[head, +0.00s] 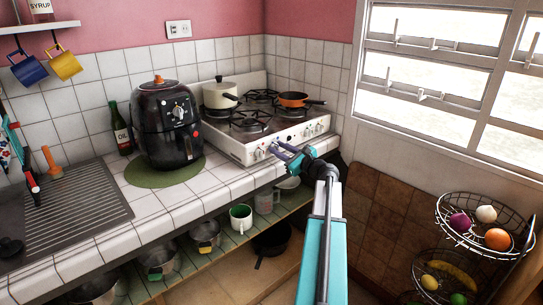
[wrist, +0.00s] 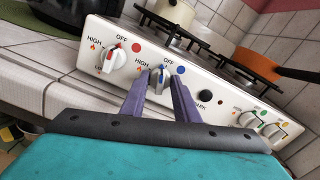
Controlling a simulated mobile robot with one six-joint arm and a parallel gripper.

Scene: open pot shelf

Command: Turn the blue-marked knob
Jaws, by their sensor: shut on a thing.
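The blue-marked knob (wrist: 159,77) is a pale knob on the white stove's front panel, with a blue dot and the word OFF above it. My gripper (wrist: 158,88) has its two purple fingers on either side of this knob and is shut on it. In the head view my gripper (head: 279,149) reaches the left part of the stove (head: 239,150). The fingers hide the knob's sides. A red-marked knob (wrist: 115,58) sits to its left, and a dark SPARK button (wrist: 204,96) to its right.
Two more knobs, green-marked (wrist: 250,118) and yellow-marked (wrist: 277,131), sit farther right on the panel. A cream pot (head: 219,95) and an orange pan (head: 295,99) stand on the stove. A black air fryer (head: 165,130) stands left of it. Mugs and pots fill the lower shelf.

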